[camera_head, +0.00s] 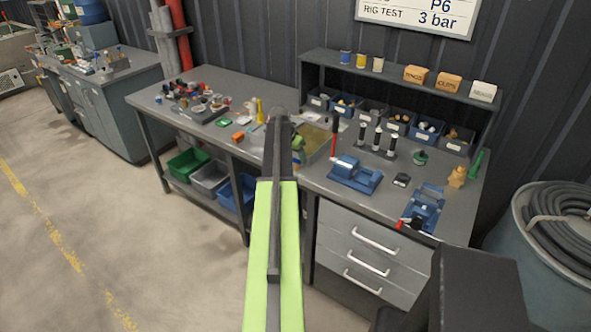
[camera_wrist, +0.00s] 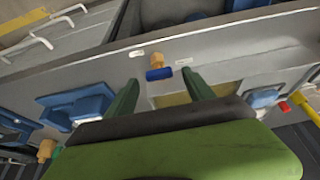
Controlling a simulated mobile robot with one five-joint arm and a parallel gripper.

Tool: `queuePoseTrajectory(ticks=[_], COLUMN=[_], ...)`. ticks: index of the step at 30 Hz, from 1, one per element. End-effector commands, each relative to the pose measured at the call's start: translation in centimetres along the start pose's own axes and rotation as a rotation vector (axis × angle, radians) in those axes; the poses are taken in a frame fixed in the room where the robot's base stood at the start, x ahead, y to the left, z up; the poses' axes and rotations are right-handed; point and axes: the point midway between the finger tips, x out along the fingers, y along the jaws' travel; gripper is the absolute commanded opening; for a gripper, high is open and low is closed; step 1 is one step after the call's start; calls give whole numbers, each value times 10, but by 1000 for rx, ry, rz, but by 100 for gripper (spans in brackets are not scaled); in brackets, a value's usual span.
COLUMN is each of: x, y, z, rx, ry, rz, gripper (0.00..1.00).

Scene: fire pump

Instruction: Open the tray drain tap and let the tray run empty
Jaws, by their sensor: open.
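The drain tap (camera_wrist: 157,63) shows in the wrist view as a small brass body with a blue handle (camera_wrist: 159,74), at the bench's front edge. The tray (camera_wrist: 172,100) lies behind it, its floor yellowish; it also shows in the head view (camera_head: 316,143), partly hidden by my arm. My gripper (camera_wrist: 161,77) has its two dark green fingers apart, one on each side of the blue handle in the picture. I cannot tell whether the handle is between the fingertips or just beyond them. No contact shows. In the head view my arm hides the tap.
Drawers (camera_head: 366,250) and open crates (camera_head: 210,176) are below the bench. The floor left of my arm is clear.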

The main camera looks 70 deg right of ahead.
Motion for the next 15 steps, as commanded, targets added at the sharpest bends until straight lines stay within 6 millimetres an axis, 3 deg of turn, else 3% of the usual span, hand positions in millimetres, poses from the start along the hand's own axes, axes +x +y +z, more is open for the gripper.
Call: queuePoseTrajectory(ticks=[2, 11, 15], x=[14, 13, 13], y=[0, 1, 1], z=[1, -1, -1], rx=[1, 1, 1], ry=[0, 0, 0], rz=[0, 0, 0], gripper=[62, 60, 42])
